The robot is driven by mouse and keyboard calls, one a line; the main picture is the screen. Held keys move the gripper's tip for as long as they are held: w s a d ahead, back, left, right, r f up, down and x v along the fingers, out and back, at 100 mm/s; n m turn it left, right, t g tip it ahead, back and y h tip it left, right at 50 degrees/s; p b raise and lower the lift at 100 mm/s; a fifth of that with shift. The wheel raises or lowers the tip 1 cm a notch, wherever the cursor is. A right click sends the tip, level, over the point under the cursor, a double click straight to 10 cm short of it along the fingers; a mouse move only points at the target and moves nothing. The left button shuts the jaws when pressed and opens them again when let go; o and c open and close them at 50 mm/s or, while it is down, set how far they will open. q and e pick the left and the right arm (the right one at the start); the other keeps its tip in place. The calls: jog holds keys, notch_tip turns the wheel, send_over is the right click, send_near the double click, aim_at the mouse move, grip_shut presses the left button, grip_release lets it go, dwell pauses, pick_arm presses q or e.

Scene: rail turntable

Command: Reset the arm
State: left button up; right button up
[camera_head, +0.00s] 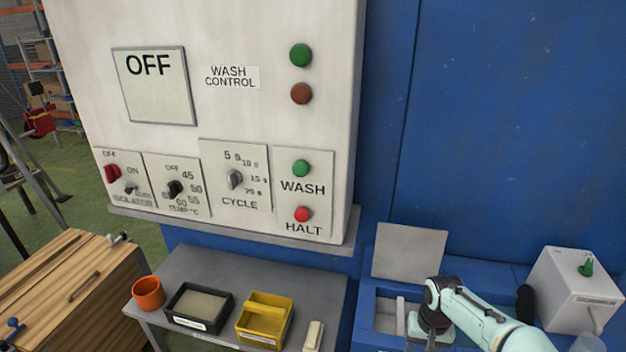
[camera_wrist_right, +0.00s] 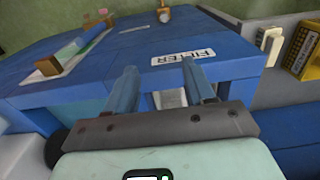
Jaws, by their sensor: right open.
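My right arm (camera_head: 490,318) comes in from the lower right in the head view. Its gripper is low, over the front of a blue box (camera_head: 365,300), with the fingertips not visible there. In the right wrist view my right gripper (camera_wrist_right: 162,82) is open, with its two blue fingers apart and nothing between them. The fingers are close to the edge of a blue surface with an upside-down FILTER label (camera_wrist_right: 183,57); I cannot tell whether they touch it. My left gripper is not in view.
A white control panel (camera_head: 230,110) reads OFF. A grey shelf (camera_head: 215,262) holds an orange cup (camera_head: 148,293), a black tray (camera_head: 176,322), a yellow bin (camera_head: 243,330) and a pale block (camera_head: 313,335). A raised grey lid (camera_head: 408,252) and a white box (camera_head: 570,290) flank my arm.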

jog(key=s+a+f+y, duration=0.1)
jog(key=s+a+f, duration=0.15)
jog(key=f, duration=0.45)
jog(key=s+a+f+g+y+p, duration=0.1)
jog(key=s+a+f, duration=0.1)
jog(key=s+f, duration=0.3)
jog(key=s+a+f+y, duration=0.1)
jog(key=s+a+f, duration=0.15)
jog(key=f, duration=0.55)
jog(key=s+a+f+p, duration=0.1)
jog(key=s+a+f, duration=0.2)
jog(key=s, duration=0.7)
jog(key=s+a+f+m+p, duration=0.1)
jog(key=s+a+f, duration=0.2)
jog(key=s, duration=0.7)
jog(key=shift+s+a+f+y, duration=0.15)
jog(key=shift+f+y, duration=0.15)
jog(key=shift+c, duration=1)
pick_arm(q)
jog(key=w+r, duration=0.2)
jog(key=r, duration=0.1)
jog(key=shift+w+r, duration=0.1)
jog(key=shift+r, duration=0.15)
pick_arm(e)
jog(key=shift+m, duration=0.3)
